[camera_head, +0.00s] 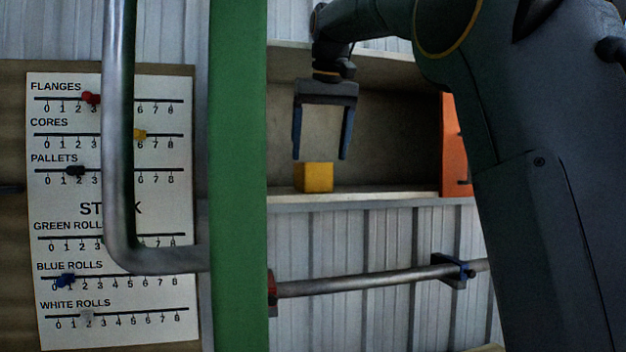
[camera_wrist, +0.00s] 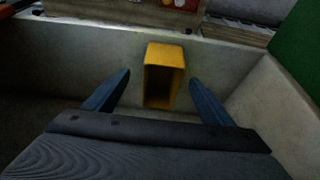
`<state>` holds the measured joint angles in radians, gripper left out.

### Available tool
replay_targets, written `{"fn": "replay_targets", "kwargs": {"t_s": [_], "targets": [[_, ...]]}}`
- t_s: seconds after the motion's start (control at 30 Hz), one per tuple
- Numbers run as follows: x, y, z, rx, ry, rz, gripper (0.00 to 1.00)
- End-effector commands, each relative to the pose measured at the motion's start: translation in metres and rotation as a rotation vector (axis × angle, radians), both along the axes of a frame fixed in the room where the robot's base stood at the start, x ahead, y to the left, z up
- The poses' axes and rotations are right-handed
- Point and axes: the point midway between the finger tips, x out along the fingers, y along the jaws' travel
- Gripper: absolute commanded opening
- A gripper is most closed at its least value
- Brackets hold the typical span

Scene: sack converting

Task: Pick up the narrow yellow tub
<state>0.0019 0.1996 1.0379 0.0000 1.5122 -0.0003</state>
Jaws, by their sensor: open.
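The narrow yellow tub (camera_head: 314,178) stands on a shelf in the head view, near the shelf's left part. In the wrist view the tub (camera_wrist: 164,54) shows from above as an open-topped yellow box with a dark inside. My gripper (camera_head: 322,158) is open and points down over the tub, its blue fingers apart. In the wrist view the gripper's fingertips (camera_wrist: 158,80) lie to the left and right of the tub, with a gap on each side. Nothing is held. I cannot tell from the head view whether the fingertips reach below the tub's rim.
The shelf (camera_head: 400,193) has a low front lip and a back wall. An orange thing (camera_head: 452,145) stands at its right end. A green post (camera_head: 238,180) and a metal handle (camera_head: 118,130) stand left, before a stock board (camera_head: 110,210). A metal rail (camera_head: 370,281) runs below.

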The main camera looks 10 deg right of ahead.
Motion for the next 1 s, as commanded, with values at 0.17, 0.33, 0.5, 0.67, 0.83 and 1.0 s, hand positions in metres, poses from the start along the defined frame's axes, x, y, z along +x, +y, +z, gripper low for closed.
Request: {"fn": "replay_targets", "kwargs": {"t_s": [0.17,0.33,0.5,0.67,0.83,1.0], "targets": [[0.007,0.004,-0.015,0.000,0.003,0.007,0.77],[0.017,0.004,-0.033,0.000,0.003,0.005,0.77],[0.024,0.003,-0.051,0.000,0.001,0.003,0.77],[0.026,0.001,-0.054,0.001,-0.001,0.001,0.77],[0.026,0.001,-0.054,0.001,-0.001,0.001,0.66],[0.026,0.001,-0.053,0.001,-0.001,0.001,0.38]]}}
